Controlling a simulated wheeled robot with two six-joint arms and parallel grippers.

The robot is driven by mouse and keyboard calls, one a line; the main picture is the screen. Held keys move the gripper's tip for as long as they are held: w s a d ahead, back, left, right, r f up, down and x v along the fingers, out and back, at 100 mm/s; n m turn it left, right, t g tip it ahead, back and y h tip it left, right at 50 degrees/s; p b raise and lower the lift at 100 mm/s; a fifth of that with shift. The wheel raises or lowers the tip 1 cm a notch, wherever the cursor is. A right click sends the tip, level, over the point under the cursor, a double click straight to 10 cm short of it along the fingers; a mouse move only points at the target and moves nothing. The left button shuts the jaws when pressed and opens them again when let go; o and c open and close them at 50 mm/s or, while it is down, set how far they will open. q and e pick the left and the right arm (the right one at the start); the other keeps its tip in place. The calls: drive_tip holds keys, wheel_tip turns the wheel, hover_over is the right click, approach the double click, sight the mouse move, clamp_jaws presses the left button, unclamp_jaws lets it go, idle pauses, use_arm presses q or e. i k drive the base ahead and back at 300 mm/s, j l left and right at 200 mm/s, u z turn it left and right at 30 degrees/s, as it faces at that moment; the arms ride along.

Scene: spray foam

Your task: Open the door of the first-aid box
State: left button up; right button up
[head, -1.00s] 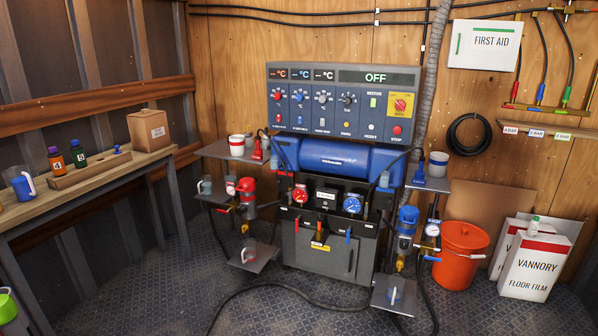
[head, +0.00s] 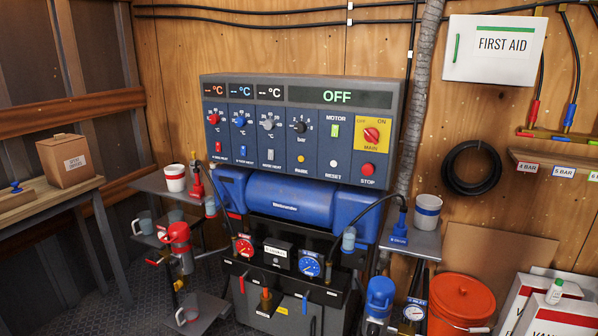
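The first-aid box (head: 493,50) is a white wall box labelled FIRST AID, high on the wooden wall at the upper right of the head view. Its front is closed. A green vertical handle (head: 456,48) sits at the left side of its front. Neither of my grippers shows in the head view.
The foam machine with its control panel (head: 305,135) stands left of and below the box. A grey ribbed hose (head: 421,85) runs up the wall beside the box. A black cable coil (head: 471,167), a small shelf with a white bucket (head: 428,211) and an orange bucket (head: 461,300) are below.

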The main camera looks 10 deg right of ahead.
sight(493, 50)
drive_tip(key=i+l, duration=0.15)
drive_tip(key=l, duration=0.3)
drive_tip(key=i+l, duration=0.1)
drive_tip(key=l, duration=0.35)
drive_tip(key=i+l, duration=0.15)
drive_tip(key=l, duration=0.3)
drive_tip(key=i+l, duration=0.15)
drive_tip(key=l, duration=0.3)
drive_tip(key=i+l+u, duration=0.1)
drive_tip(key=l, duration=0.35)
drive_tip(key=i+l, duration=0.15)
drive_tip(key=l, duration=0.3)
